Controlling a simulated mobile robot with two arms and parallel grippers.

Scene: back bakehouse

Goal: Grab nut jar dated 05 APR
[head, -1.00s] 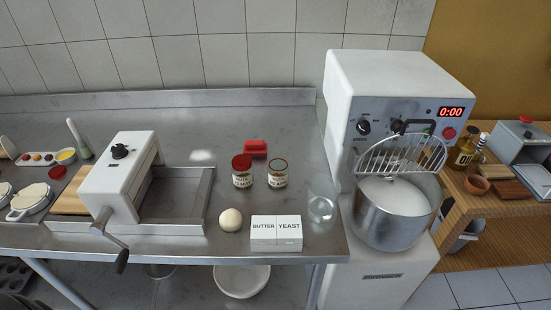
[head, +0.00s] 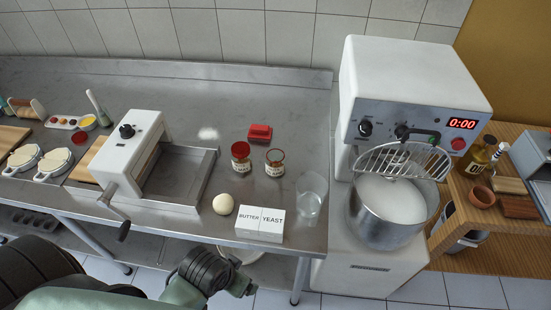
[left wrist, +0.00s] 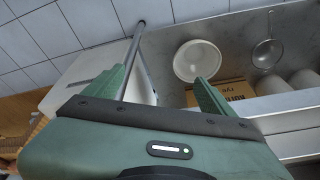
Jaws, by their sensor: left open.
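Two small glass jars with white labels stand side by side on the steel table in the head view. The left jar (head: 241,161) shows a red top; the right jar (head: 275,165) has a red-brown rim. Their label print is too small to read, so I cannot tell which is dated 05 APR. My left arm enters low at the left of the head view, in front of the table and apart from the jars. My left gripper (left wrist: 165,90) shows in the left wrist view with green fingers spread and nothing between them. My right gripper is out of view.
A white butter and yeast box (head: 259,230), a dough ball (head: 223,204) and a clear beaker (head: 311,196) stand before the jars. A red object (head: 260,132) is behind them. The dough sheeter (head: 128,150) is left, the mixer (head: 410,90) right. A white bowl (left wrist: 198,60) shows at the wrist.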

